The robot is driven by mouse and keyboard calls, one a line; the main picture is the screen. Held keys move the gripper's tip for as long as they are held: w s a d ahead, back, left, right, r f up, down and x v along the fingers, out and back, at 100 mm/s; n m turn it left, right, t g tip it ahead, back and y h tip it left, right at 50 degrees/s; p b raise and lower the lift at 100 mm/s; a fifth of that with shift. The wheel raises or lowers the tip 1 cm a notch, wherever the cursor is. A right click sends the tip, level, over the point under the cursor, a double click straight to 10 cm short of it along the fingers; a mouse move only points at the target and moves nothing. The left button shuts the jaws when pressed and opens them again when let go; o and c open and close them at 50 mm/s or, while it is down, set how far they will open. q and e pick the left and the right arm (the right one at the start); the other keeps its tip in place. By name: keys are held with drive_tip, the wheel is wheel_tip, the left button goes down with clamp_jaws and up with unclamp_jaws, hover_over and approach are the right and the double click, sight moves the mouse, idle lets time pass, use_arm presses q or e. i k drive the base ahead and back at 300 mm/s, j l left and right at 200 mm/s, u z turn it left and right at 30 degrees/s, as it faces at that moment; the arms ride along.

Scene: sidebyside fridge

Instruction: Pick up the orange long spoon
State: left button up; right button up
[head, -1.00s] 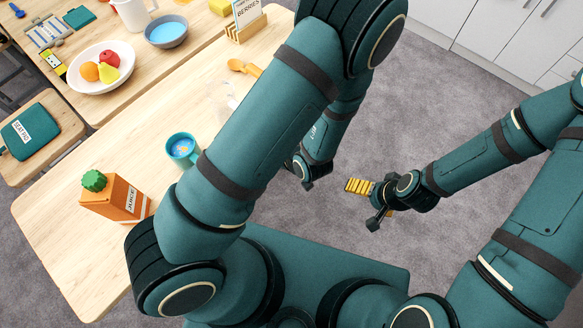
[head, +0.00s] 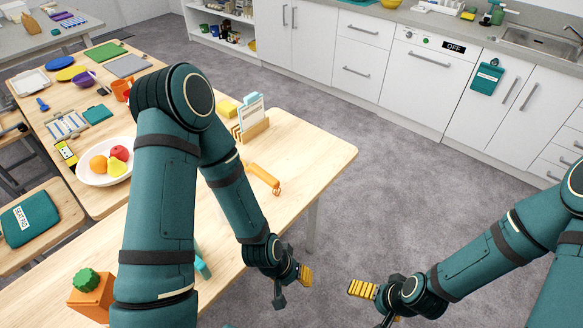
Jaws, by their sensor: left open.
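The orange long spoon (head: 263,178) lies on the wooden table, near its right side. Part of it is hidden behind my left forearm. My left gripper (head: 292,287) is open and empty, off the table's right edge, to the right of and nearer than the spoon. It does not touch the spoon. My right gripper (head: 372,305) has its fingers apart and looks empty, over the grey floor further right.
A card holder (head: 250,131) stands behind the spoon. A fruit plate (head: 95,178), an orange carton (head: 90,307) and a mostly hidden teal cup (head: 203,263) are to the left. Kitchen cabinets (head: 365,50) line the back, with open floor in front.

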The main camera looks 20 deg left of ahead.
sight(271, 180)
drive_tip(key=k+u, duration=0.2)
drive_tip(key=u, duration=0.2)
drive_tip(key=k+j+u, duration=0.1)
drive_tip(key=u, duration=0.35)
drive_tip(key=k+j+u, duration=0.15)
drive_tip(key=u, duration=0.25)
drive_tip(key=k+j, duration=0.05)
drive_tip(key=k, duration=0.05)
